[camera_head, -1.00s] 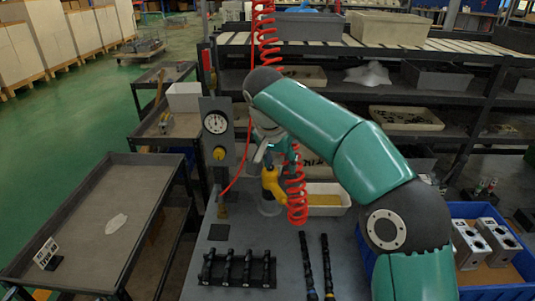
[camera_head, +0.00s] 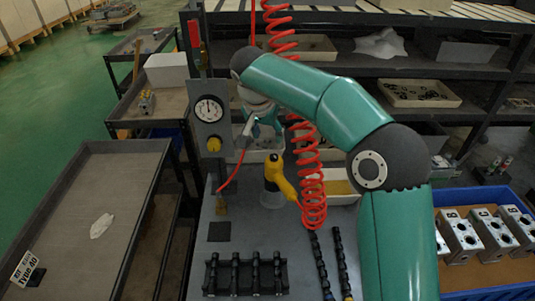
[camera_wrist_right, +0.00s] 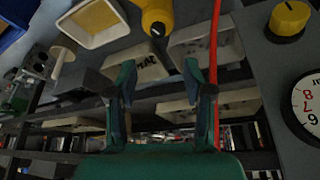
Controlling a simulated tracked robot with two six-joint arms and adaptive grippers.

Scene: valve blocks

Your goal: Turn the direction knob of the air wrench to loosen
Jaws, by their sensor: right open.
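My left gripper is not in view.
A gauge panel (camera_head: 212,125) with a yellow knob (camera_head: 213,145) stands left of my right gripper. The red coiled hose (camera_head: 312,185) hangs close to the arm. A yellow-bottomed tray (camera_head: 340,188), black rack (camera_head: 245,276) and blue crate (camera_head: 500,285) occupy the bench.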

